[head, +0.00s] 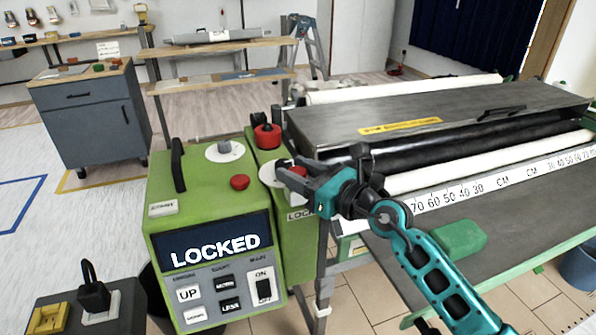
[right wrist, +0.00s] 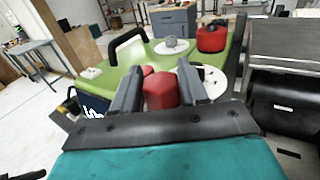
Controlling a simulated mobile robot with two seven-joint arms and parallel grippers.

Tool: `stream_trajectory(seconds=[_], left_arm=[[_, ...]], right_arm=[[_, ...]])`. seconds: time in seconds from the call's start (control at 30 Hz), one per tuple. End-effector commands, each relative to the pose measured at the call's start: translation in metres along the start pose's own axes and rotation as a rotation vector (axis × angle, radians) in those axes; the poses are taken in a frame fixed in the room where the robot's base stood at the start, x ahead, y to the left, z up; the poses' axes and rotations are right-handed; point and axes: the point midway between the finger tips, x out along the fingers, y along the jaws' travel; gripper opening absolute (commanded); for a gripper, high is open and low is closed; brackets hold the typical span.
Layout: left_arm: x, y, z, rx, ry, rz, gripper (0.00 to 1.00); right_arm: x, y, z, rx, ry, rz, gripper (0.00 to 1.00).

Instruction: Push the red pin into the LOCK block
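The red pin (right wrist: 161,91) stands between the two fingers of my right gripper (right wrist: 160,82) in the right wrist view and fills the gap. In the head view my right gripper (head: 291,170) reaches in from the right over the green LOCK block (head: 298,232), and only a bit of the pin's red (head: 299,171) shows between the fingers. The gripper and pin hide much of the block's top, so the pin's depth in it cannot be seen. The green control box (head: 205,193) beside it shows LOCKED on its display (head: 214,250). My left gripper is not in view.
A red knob (head: 267,135) stands behind the LOCK block, and a red button (head: 239,182) sits on the control box. The box's black handle (head: 178,165) sticks up. The pasting machine (head: 440,125) fills the right side. A green block (head: 459,238) lies on its table.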

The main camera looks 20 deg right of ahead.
Motion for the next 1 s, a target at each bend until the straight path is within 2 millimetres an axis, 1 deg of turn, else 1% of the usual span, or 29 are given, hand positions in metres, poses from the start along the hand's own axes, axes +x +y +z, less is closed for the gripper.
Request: stream_trajectory(seconds=[0.03, 0.2, 0.3, 0.67, 0.7, 0.73, 0.8, 1.0], left_arm=[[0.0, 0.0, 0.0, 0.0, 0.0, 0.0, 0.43], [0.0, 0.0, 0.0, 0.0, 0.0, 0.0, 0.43], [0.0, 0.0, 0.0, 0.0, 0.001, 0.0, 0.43], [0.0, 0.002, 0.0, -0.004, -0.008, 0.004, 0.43], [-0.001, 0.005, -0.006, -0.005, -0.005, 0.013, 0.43], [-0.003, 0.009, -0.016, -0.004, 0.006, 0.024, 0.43], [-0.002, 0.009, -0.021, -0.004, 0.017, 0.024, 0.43], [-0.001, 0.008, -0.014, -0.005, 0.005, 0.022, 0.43]], right_arm=[[0.0, 0.0, -0.001, 0.0, 0.004, 0.001, 0.48], [0.0, 0.0, -0.001, 0.0, 0.003, 0.001, 0.64], [0.0, 0.0, -0.001, 0.0, 0.003, 0.0, 0.72], [0.0, 0.0, -0.001, 0.0, 0.003, 0.001, 0.72], [0.0, 0.0, -0.001, 0.0, 0.002, 0.0, 0.72], [-0.001, 0.0, -0.001, 0.0, 0.003, 0.0, 0.72], [-0.016, -0.001, -0.003, -0.002, 0.006, -0.002, 0.72], [-0.059, 0.0, -0.003, -0.003, 0.008, 0.001, 0.72]])
